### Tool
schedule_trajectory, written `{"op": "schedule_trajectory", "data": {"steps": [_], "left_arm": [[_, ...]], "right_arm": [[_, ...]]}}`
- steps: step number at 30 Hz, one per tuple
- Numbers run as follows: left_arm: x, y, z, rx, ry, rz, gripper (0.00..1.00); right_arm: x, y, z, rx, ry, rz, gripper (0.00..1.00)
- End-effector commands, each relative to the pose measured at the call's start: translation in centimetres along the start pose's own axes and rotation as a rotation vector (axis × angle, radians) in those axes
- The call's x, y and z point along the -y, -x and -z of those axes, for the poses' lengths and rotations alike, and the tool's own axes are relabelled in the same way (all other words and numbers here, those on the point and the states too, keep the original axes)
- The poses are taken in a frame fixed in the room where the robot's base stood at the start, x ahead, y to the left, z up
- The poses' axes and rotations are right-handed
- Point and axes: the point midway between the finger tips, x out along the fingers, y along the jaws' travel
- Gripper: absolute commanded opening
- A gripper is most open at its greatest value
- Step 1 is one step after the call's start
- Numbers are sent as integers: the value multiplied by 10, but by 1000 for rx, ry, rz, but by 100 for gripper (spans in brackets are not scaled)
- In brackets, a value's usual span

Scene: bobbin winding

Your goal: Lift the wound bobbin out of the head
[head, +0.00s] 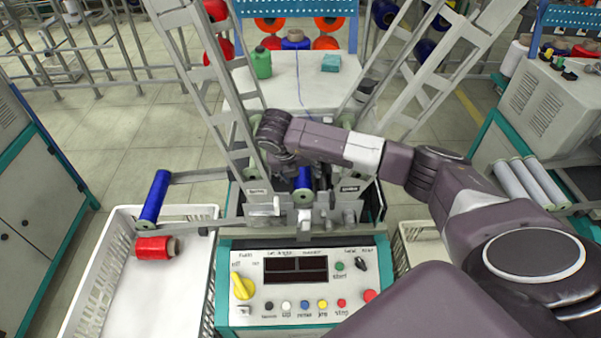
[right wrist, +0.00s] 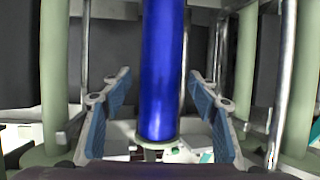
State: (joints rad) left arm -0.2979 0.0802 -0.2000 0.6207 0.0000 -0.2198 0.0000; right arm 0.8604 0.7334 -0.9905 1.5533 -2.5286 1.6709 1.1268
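The wound blue bobbin (head: 304,180) stands in the winding head of the machine, partly covered by my right arm. It also shows upright in the right wrist view (right wrist: 163,70), its lower end on a light holder. My right gripper (right wrist: 161,95) is open, one blue-padded finger on each side of the bobbin, with a visible gap on both sides. In the head view my right gripper is mostly hidden behind the wrist. My left gripper is not in view.
A red bobbin (head: 157,247) lies in a white crate (head: 205,213). Frame posts rise on both sides of the head.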

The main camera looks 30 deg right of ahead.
Motion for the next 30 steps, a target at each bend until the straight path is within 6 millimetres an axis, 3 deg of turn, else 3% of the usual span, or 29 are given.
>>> {"op": "schedule_trajectory", "data": {"steps": [1,12,30], "left_arm": [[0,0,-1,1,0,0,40],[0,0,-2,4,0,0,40],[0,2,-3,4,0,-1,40]], "right_arm": [[0,0,0,0,0,0,46],[0,1,-1,2,-1,-1,7],[1,6,2,1,-1,-1,7]]}}
